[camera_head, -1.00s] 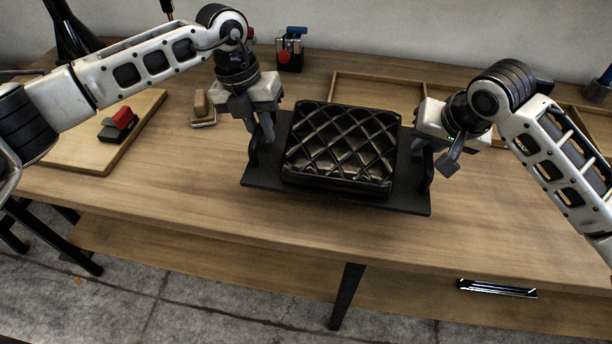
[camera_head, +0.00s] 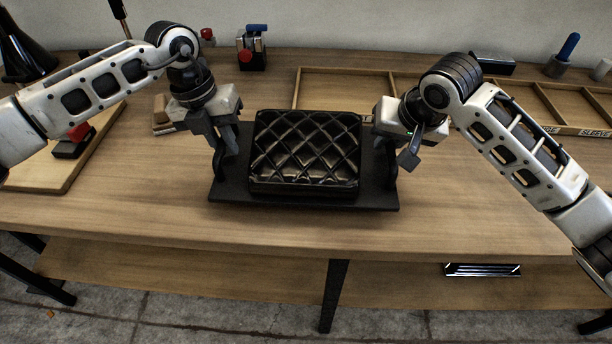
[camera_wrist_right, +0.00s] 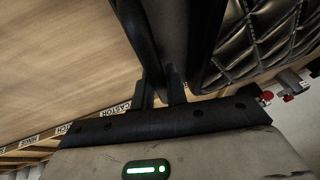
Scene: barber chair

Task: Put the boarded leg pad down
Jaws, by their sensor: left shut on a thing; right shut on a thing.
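The black quilted leg pad (camera_head: 306,150) lies flat on a dark board (camera_head: 228,190) with an upright handle at each end. My left gripper (camera_head: 226,150) is shut on the board's left handle. My right gripper (camera_head: 402,152) is shut on the right handle (camera_head: 391,176). In the right wrist view, the fingers (camera_wrist_right: 160,95) close around the dark handle, with the pad (camera_wrist_right: 265,40) beside it. The board is level over the wooden table (camera_head: 480,215); I cannot tell whether its underside touches the tabletop.
A divided wooden tray (camera_head: 340,73) with labels runs along the back right. A small black device with a blue lever (camera_head: 252,50) stands at the back. A wooden board (camera_head: 50,165) with a red and black block (camera_head: 75,140) lies at the left. The table's front strip is clear.

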